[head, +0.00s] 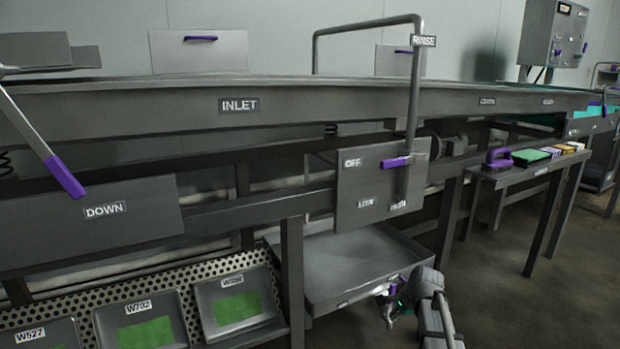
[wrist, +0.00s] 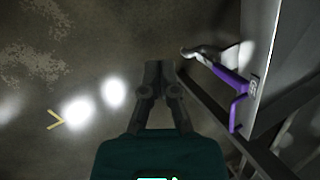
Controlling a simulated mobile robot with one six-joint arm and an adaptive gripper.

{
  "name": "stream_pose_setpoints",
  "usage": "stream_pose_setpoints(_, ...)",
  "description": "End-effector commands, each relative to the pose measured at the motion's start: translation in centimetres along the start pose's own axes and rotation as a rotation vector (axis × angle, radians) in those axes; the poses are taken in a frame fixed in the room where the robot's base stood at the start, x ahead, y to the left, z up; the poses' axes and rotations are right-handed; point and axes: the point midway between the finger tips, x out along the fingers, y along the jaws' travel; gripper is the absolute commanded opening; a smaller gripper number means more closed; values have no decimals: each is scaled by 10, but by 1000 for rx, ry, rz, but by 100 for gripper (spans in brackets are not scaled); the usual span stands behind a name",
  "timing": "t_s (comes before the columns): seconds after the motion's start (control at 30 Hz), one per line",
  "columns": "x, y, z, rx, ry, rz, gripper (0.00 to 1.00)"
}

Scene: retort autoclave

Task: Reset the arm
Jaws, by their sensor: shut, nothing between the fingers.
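My gripper (head: 388,305) is low at the bottom of the head view, beside the front right corner of a grey tray (head: 345,262). I cannot tell in that view whether it touches the tray. In the wrist view my gripper (wrist: 158,68) has its fingers together, with nothing between them, and the floor lies beyond. My arm reaches in from the lower right of the head view.
A panel (head: 362,205) with a purple-handled lever (head: 397,162) hangs above the tray; a purple handle (wrist: 233,84) shows right of my gripper in the wrist view. A small side table (head: 528,172) holds several items. Floor (head: 490,290) is clear at right.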

Motion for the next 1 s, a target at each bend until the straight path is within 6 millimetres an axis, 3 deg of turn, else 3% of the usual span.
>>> stream_pose_setpoints(0.1, 0, 29, 28, -206, 11, 63, 0)
stream_pose_setpoints(0.5, -9, 111, 93, -874, -8, 281, 0)
stream_pose_setpoints(0.8, -17, 150, 117, -1186, -52, 389, 0)
stream_pose_setpoints(1.0, -26, 165, 126, -1325, -79, 440, 0)
